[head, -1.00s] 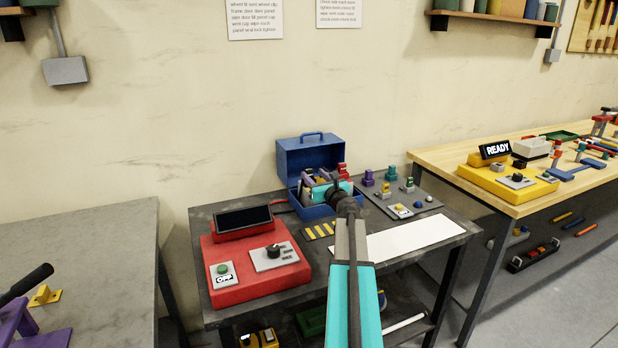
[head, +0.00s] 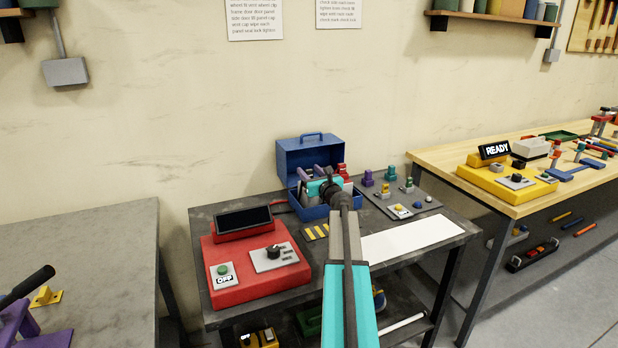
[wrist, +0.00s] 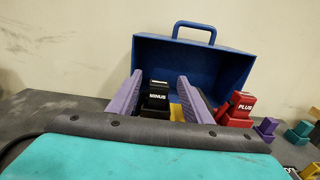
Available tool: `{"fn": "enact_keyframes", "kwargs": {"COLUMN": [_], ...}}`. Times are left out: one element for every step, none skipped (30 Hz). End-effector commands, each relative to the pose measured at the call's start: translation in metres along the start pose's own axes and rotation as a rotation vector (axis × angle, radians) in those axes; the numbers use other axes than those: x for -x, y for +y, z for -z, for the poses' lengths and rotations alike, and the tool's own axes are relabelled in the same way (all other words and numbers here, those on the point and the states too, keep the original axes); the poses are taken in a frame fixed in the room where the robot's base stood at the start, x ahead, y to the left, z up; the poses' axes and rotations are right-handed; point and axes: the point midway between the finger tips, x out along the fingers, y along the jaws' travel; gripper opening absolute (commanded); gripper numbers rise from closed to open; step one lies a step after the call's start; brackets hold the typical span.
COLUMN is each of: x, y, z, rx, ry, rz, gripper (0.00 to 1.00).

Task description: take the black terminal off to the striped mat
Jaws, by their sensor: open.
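The black terminal (wrist: 156,100), marked MINUS, stands upright in the wrist view in front of the blue toolbox's raised lid. My gripper (wrist: 160,77) is open, with one purple finger on each side of the terminal in that view. I cannot tell whether the fingers are level with it or short of it, and no contact shows. In the head view my gripper (head: 312,173) is at the open toolbox, and my arm hides the terminal there. The striped mat (head: 316,232), dark with yellow stripes, lies bare on the dark bench, left of my arm.
The blue toolbox (head: 311,157) stands at the back of the bench. A red terminal marked PLUS (wrist: 238,106) stands right of the black one. A red console (head: 257,283) is at left. A white panel (head: 415,238) and a grey board with small parts (head: 424,206) are at right.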

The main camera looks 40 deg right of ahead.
Motion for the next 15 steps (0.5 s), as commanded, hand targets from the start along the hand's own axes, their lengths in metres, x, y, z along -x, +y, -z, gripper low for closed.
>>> {"fn": "enact_keyframes", "kwargs": {"x": [-0.0056,-0.0073,-0.0091,-0.0101,-0.0108,-0.0118,-0.0121,-0.0122,-0.0121,-0.012,-0.0119,-0.0119,-0.0118,-0.0118,-0.0118], "y": [-0.0007,-0.0006,-0.0006,-0.0005,-0.0005,0.0003,0.0005,0.0007,0.0008,0.0008,0.0009,0.0009,0.0009,0.0009,0.0009], "z": [-0.0003,-0.0002,-0.0001,0.0,0.0,0.0001,0.0001,0.0001,0.0001,0.0001,0.0001,0.0001,0.0001,0.0001,0.0001], "rx": [0.0,0.0,0.0,0.0,0.0,0.001,0.001,0.001,0.001,0.001,0.001,0.001,0.001,0.001,0.001], "ry": [0.0,0.0,0.0,0.0,0.0,0.0,0.0,0.0,0.0,0.0,0.0,0.0,0.0,0.0,0.0], "rz": [0.0,0.0,0.0,0.001,0.001,0.0,0.0,0.0,0.0,0.0,0.0,0.0,0.0,0.0,-0.001], "gripper": [0.45,0.45,0.45,0.45,0.45,0.45,0.45,0.45,0.45,0.45,0.45,0.45,0.45,0.45,0.45]}}
